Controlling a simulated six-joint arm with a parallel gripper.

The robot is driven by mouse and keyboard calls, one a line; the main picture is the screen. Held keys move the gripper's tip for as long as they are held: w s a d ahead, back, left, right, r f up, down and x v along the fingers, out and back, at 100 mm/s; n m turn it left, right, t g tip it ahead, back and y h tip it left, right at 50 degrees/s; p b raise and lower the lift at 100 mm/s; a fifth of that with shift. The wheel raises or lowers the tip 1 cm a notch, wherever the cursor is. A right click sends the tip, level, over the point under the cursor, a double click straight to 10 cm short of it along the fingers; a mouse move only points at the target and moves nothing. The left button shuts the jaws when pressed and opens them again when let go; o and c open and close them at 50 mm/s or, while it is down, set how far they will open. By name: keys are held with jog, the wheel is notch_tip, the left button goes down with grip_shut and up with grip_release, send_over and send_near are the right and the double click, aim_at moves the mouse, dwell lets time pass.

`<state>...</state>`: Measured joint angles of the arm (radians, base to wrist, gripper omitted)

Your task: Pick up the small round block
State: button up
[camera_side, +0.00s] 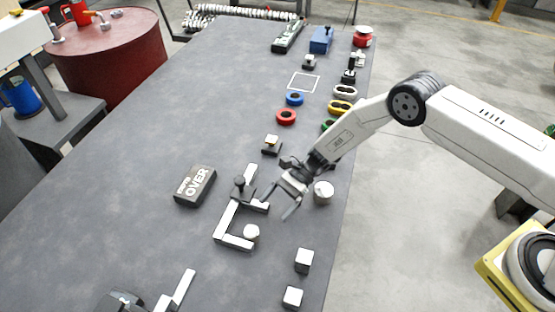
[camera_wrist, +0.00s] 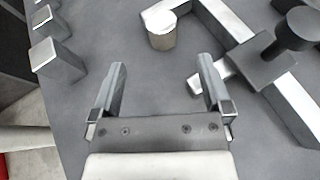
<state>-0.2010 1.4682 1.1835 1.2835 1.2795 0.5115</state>
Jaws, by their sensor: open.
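The small round block (camera_side: 251,231) is a short pale cylinder on the dark table, inside the corner of a white angular bracket (camera_side: 222,222). In the wrist view the round block (camera_wrist: 161,38) stands upright at the top, ahead of my fingertips and between their lines. My gripper (camera_side: 278,206) is open and empty, above the table to the upper right of the block in the side view. In the wrist view my gripper (camera_wrist: 160,72) shows bare table between its fingers. A larger round block (camera_side: 323,192) stands behind my gripper, near the table's right edge.
Two pale cubes (camera_side: 304,260) (camera_side: 292,297) stand near the front right edge. A black "OVER" box (camera_side: 195,186) lies to the left. The table's left side is clear.

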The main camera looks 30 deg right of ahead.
aim_at(255, 228)
jog(key=shift+x, duration=1.3)
jog(key=shift+x, duration=2.6)
jog(key=shift+r, duration=0.1)
jog(key=shift+w, duration=0.1)
grip_shut()
